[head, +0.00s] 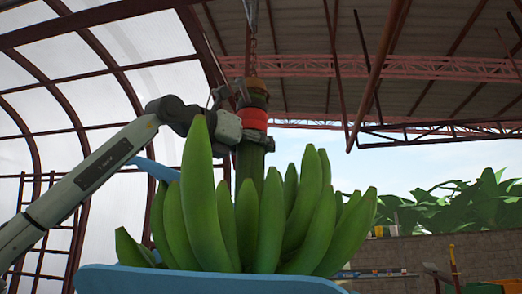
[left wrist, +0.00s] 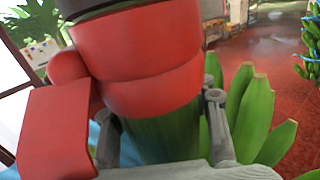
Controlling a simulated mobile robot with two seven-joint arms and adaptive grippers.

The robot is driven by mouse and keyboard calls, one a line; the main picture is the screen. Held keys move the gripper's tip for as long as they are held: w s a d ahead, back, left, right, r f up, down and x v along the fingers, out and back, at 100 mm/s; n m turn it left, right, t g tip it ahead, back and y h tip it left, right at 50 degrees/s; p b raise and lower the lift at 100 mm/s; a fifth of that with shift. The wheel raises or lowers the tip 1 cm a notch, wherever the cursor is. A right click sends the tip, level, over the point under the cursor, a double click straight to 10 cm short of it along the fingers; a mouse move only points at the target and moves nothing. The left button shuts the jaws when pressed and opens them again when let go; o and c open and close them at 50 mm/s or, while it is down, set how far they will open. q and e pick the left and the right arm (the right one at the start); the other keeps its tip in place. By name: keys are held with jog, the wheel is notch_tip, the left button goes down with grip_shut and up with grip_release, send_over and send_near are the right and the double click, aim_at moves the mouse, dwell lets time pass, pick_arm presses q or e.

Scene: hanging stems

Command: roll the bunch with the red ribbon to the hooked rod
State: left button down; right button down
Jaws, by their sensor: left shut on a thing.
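The bunch with the red ribbon (head: 265,225) is a cluster of green bananas pointing up, on a thick stem that hangs from a chain (head: 253,45). The red ribbon (head: 254,119) is wrapped around the stem above the fruit; it fills much of the left wrist view (left wrist: 140,60), with a loose red piece at its left. My left gripper (head: 244,132) comes in from the left and is shut on the stem at about the ribbon's lower edge. In the left wrist view its fingers (left wrist: 163,140) lie on both sides of the green stem. I cannot make out the hooked rod for certain.
A slanted brown rod (head: 378,75) and a thinner one (head: 362,65) show at upper right. A blue sheet-like thing (head: 200,282) lies under the fruit. Another bunch (left wrist: 312,45) hangs at the right edge of the left wrist view, over red floor (left wrist: 275,55).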

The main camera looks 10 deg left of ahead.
pick_arm(q)
jog(key=shift+d, duration=0.1)
jog(key=c, duration=0.7)
grip_release()
jog(key=v, duration=1.1)
jog(key=shift+s+a, duration=0.25)
jog(key=shift+s, duration=0.05)
jog(key=shift+s+a, duration=0.1)
jog(key=shift+s, duration=0.1)
